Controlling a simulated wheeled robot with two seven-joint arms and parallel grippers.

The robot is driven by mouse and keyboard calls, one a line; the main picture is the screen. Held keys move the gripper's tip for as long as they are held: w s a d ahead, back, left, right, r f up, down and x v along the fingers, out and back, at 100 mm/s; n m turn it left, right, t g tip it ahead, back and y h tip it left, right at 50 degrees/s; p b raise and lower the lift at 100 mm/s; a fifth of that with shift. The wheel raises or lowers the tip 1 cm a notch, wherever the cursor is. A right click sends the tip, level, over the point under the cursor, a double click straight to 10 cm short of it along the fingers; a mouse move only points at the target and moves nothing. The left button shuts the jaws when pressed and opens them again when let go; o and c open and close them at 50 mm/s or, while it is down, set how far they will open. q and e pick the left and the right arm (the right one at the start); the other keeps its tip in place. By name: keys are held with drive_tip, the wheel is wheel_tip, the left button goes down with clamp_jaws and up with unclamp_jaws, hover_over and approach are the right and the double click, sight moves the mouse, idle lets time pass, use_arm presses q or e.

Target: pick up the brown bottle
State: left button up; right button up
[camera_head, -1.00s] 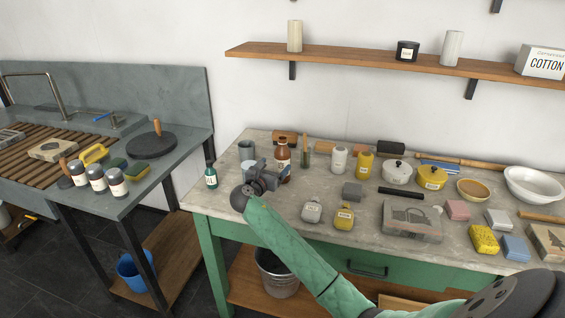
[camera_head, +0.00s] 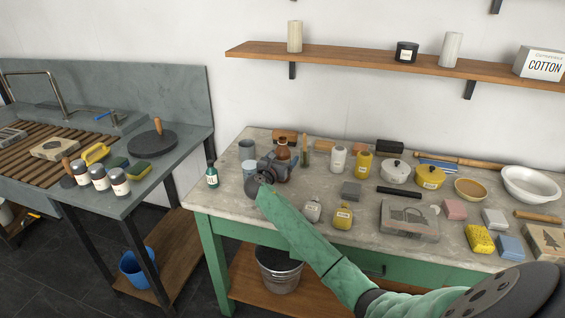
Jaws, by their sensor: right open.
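The brown bottle (camera_head: 283,153) stands upright toward the back left of the green table, among other containers. Its upper part shows above my right gripper (camera_head: 281,163); its lower part and label are hidden behind the gripper. My right gripper is open, with its fingers at the bottle's body. I cannot tell whether the bottle is between the fingers or whether they touch it. My left gripper is not in view.
A white bottle (camera_head: 338,159) and a yellow bottle (camera_head: 363,165) stand to the right. The front left tabletop is clear.

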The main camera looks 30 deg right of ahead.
drive_tip(key=shift+c, duration=0.4)
drive_tip(key=c, duration=1.1)
drive_tip(key=shift+c, duration=0.7)
drive_tip(key=shift+r, duration=0.2)
